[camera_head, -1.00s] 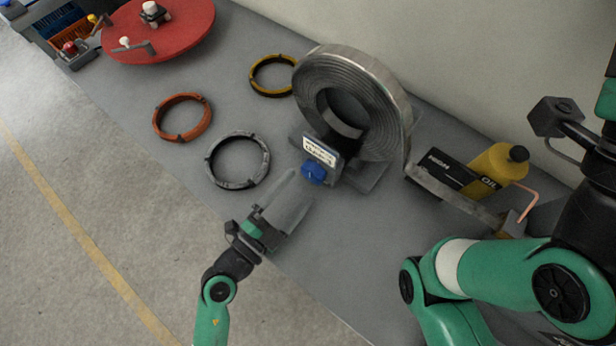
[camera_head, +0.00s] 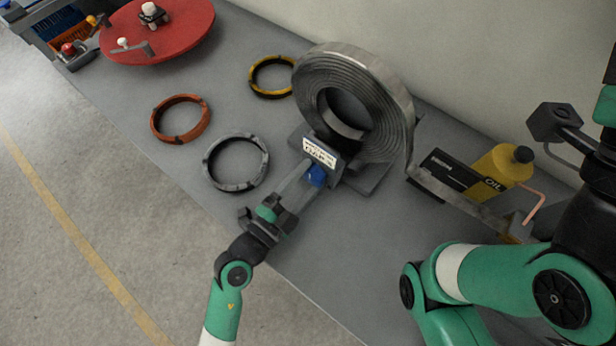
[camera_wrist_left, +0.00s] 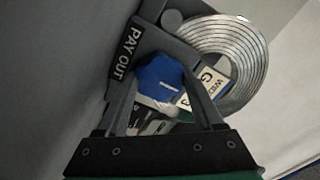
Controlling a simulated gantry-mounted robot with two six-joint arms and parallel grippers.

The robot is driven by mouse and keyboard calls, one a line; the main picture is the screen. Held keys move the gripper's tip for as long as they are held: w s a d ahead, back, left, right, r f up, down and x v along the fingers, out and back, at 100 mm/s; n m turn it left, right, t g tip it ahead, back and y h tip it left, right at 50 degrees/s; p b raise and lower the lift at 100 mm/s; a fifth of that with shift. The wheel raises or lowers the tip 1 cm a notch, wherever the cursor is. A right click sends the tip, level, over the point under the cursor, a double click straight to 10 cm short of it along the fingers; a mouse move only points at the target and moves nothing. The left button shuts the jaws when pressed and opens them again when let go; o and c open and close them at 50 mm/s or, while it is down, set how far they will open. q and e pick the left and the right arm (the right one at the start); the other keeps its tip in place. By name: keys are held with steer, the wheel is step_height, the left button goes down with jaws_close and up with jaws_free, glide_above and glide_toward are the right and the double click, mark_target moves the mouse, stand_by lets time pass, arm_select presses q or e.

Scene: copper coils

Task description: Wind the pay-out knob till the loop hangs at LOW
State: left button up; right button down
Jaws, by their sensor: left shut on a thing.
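The blue pay-out knob (camera_head: 316,178) sits on the front of the coil stand, under a white label. My left gripper (camera_head: 307,177) is shut on it, one finger on each side; the left wrist view shows the knob (camera_wrist_left: 158,76) between the fingers, beside a "PAY OUT" plate (camera_wrist_left: 127,52). The grey metal coil (camera_head: 384,88) stands upright above. Its strip (camera_head: 440,189) runs down to the right. A black board (camera_head: 452,172) stands behind the strip; its lettering is hard to read and I see no LOW mark. My right gripper is out of view.
A yellow oil bottle (camera_head: 497,168) and a bent copper rod (camera_head: 536,205) stand at right, close to my right arm. Orange (camera_head: 181,119), grey (camera_head: 236,162) and yellow (camera_head: 271,77) rings lie left of the coil. A red turntable (camera_head: 178,32) is at the far left.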

arm_select(q)
steer(key=shift+c, duration=0.6)
steer(key=shift+r+m+p, duration=0.15)
steer(key=shift+m+p, duration=0.45)
steer(key=shift+p, duration=0.2)
steer(key=shift+m+p, duration=1)
steer(key=shift+m, duration=0.1)
steer(key=shift+m+p, duration=0.45)
steer(key=shift+m, duration=0.35)
steer(key=m, duration=0.2)
steer(key=shift+m+p, duration=0.35)
steer(key=shift+m, duration=0.05)
steer(key=m, duration=0.2)
steer(key=shift+m, duration=0.4)
steer(key=m, duration=0.3)
steer(key=shift+m+p, duration=0.3)
steer(key=m, duration=0.3)
steer(key=shift+f+m, duration=0.2)
steer(key=shift+m, duration=0.1)
steer(key=shift+m+b, duration=0.3)
steer(key=shift+m, duration=1.7)
